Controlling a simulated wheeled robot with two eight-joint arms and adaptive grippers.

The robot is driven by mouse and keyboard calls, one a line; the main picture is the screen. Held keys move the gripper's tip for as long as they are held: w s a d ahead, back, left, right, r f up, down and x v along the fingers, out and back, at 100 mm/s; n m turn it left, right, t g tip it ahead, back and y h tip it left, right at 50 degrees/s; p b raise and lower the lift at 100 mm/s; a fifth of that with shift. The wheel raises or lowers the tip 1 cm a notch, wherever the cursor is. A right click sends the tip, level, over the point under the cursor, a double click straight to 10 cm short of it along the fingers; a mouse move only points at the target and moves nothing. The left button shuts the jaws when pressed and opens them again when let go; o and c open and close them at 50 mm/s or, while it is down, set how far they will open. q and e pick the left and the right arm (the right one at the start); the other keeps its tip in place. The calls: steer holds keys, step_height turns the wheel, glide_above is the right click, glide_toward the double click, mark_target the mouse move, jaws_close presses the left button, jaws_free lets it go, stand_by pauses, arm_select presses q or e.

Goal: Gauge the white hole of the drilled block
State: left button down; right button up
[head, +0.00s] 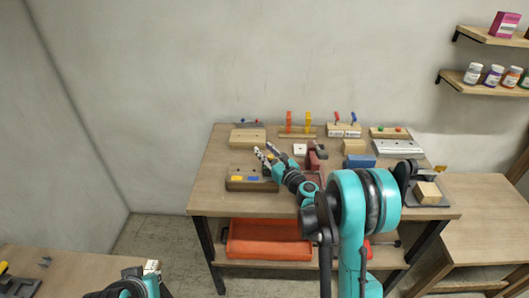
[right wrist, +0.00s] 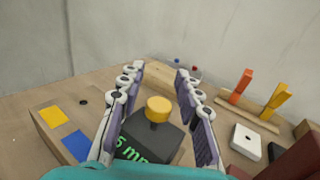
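My right gripper (head: 268,155) reaches over the workbench, its fingers spread and empty. A brown block with yellow and blue patches (head: 235,184) is left of the gripper, also at left in the wrist view (right wrist: 44,128). I cannot tell which thing is the drilled block, and no white hole shows clearly. My left arm shows at the bottom left; its gripper's opening is unclear (head: 152,267).
A wooden block (head: 248,137) stands behind the gripper. A small white block (head: 299,149), orange and yellow uprights (head: 289,122), and a blue block (head: 360,161) stand right. An orange tray (head: 265,240) is on the lower shelf. Bare tabletop (head: 215,165) lies left.

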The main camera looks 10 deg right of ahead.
steer(key=shift+w+a, duration=0.1)
steer(key=shift+w, duration=0.15)
jaws_close()
step_height(320, 180, up, 3)
steer(key=shift+p, duration=0.8)
jaws_free()
steer(key=shift+s, duration=0.1)
